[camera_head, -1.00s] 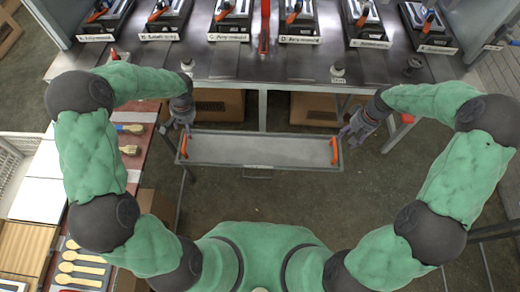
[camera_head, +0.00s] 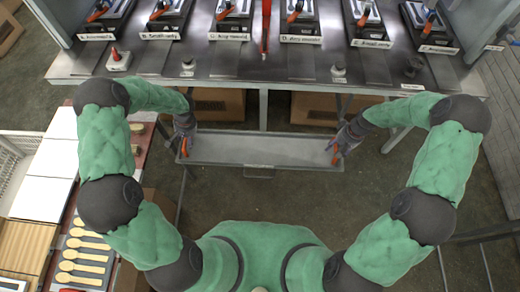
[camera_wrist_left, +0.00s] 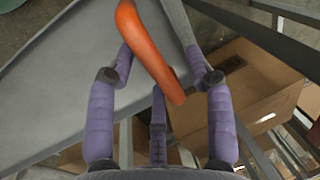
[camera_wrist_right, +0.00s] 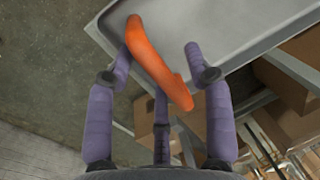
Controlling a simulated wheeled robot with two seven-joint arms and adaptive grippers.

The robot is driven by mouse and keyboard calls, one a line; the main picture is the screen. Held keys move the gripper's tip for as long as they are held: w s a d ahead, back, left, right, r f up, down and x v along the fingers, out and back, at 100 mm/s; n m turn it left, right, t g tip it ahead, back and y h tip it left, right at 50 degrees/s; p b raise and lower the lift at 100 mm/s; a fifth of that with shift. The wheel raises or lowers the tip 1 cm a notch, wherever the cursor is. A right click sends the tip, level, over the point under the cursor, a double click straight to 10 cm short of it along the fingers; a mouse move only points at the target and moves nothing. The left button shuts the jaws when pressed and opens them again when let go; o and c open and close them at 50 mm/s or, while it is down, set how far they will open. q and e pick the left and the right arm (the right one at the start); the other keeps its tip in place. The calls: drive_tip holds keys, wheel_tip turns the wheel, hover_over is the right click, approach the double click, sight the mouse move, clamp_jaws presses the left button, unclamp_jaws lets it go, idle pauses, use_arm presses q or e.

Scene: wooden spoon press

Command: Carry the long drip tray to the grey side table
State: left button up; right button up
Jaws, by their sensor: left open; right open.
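The long drip tray (camera_head: 260,150) is a shallow grey tray with an orange handle at each end, lying level in front of the bench. My left gripper (camera_head: 184,143) is at its left end. In the left wrist view the left orange handle (camera_wrist_left: 150,50) lies between the open fingers (camera_wrist_left: 158,60). My right gripper (camera_head: 340,146) is at the right end. In the right wrist view the right orange handle (camera_wrist_right: 155,60) lies between the open fingers (camera_wrist_right: 158,58). The grey side table cannot be made out for certain.
The metal bench (camera_head: 260,66) with several labelled presses stands behind the tray. Cardboard boxes (camera_head: 313,108) sit under it. At left, a table carries wooden spoons (camera_head: 82,267) and white boards (camera_head: 45,183). Bare floor (camera_head: 310,200) lies between the tray and my body.

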use_arm(q)
clamp_jaws()
use_arm(e)
clamp_jaws()
use_arm(q)
drive_tip(key=shift+w+r, duration=0.1)
drive_tip(key=shift+r, duration=0.1)
use_arm(e)
drive_tip(key=shift+r, duration=0.2)
